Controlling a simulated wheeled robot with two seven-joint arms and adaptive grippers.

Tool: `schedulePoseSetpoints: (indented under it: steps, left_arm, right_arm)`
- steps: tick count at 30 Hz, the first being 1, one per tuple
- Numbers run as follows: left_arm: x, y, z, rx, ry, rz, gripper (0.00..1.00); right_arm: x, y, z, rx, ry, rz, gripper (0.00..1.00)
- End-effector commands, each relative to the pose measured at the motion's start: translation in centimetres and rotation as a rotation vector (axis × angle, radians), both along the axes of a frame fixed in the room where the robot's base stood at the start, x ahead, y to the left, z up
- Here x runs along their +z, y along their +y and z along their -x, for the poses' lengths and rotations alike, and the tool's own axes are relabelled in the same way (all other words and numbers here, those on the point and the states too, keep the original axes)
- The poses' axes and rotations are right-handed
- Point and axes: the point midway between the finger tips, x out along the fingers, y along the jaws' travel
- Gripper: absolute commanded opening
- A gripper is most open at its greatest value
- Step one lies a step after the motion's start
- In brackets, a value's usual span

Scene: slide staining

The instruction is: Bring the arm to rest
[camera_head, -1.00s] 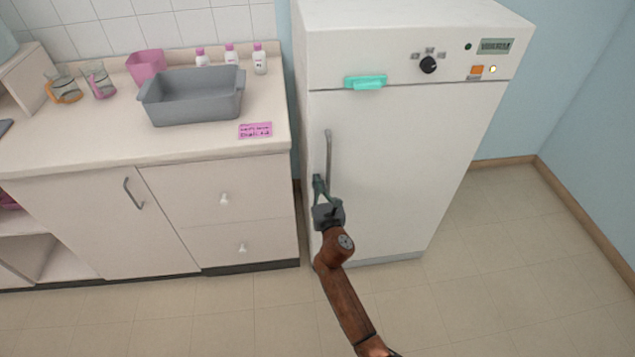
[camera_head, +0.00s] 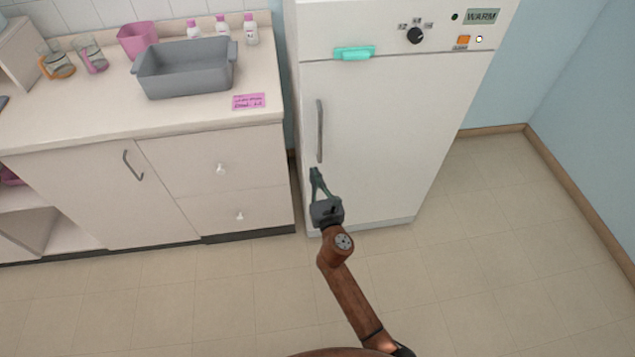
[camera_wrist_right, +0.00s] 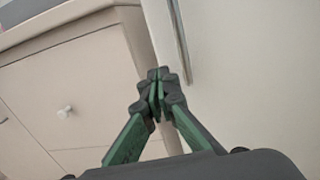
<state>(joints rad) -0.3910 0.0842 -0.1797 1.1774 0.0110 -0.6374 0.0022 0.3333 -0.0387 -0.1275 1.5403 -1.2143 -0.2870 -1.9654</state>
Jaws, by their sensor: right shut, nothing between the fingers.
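My right arm (camera_head: 352,298) reaches up from the bottom of the head view. Its right gripper (camera_head: 314,172) is shut and empty in front of the lower left part of the white cabinet's door (camera_head: 385,140). The fingertips are just below the vertical door handle (camera_head: 320,130) and look apart from it. In the right wrist view the green fingers (camera_wrist_right: 157,82) meet at their tips with nothing between them. The handle (camera_wrist_right: 180,40) shows beyond them. The cabinet door appears closed. My left gripper is not in view.
A counter (camera_head: 60,122) with drawers stands left of the cabinet. On it are a grey basin (camera_head: 185,78), a pink tub (camera_head: 137,38), two glass jugs, several bottles and a pink label (camera_head: 249,101). A teal piece (camera_head: 354,53) sits on the cabinet front. The floor (camera_head: 480,260) at right is clear.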

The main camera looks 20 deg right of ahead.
Motion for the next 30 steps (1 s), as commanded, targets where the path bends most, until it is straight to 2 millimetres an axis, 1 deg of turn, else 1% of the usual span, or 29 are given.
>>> schedulePoseSetpoints:
  steps: [1, 3, 6, 14, 17, 20, 22, 23, 24, 26, 27, 29, 30]
  left_arm:
    - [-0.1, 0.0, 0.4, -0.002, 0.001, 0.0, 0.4]
    - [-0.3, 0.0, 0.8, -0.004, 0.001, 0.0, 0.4]
    - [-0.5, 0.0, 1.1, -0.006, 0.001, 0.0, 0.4]
    - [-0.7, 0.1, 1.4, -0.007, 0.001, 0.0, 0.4]
    - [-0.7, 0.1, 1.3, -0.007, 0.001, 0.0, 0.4]
    - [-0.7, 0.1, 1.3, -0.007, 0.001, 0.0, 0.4]
    - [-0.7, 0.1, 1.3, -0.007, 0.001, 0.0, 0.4]
    - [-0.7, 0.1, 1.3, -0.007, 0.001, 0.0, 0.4]
    - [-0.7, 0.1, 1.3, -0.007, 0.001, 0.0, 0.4]
    - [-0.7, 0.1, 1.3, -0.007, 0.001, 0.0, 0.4]
    - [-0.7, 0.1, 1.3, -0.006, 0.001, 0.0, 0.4]
    - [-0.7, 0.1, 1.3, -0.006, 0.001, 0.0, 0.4]
    - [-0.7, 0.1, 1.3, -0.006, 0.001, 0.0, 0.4]
  right_arm:
    - [0.2, 0.1, 0.8, 0.0, 0.0, 0.001, 0.0]
    - [0.1, 0.3, 1.6, 0.001, 0.001, 0.0, 0.0]
    - [0.0, 0.4, 2.4, 0.001, 0.001, 0.0, 0.0]
    - [-0.1, 0.5, 2.7, 0.002, 0.001, 0.0, 0.0]
    - [-0.9, 0.3, 2.9, -0.001, 0.013, -0.022, 0.0]
    - [-4.0, -0.7, 3.5, -0.016, 0.065, -0.116, 0.0]
    - [-7.5, -1.8, 4.4, -0.04, 0.122, -0.232, 0.0]
    - [-9.4, -2.4, 5.0, -0.056, 0.152, -0.293, 0.0]
    - [-11.9, -3.1, 5.9, -0.08, 0.191, -0.38, 0.0]
    - [-15.9, -4.3, 7.5, -0.126, 0.252, -0.515, 0.0]
    - [-18.5, -5.1, 8.7, -0.161, 0.289, -0.603, 0.0]
    - [-22.2, -6.2, 10.7, -0.22, 0.342, -0.732, 0.0]
    - [-24.7, -6.9, 12.2, -0.265, 0.374, -0.816, 0.0]
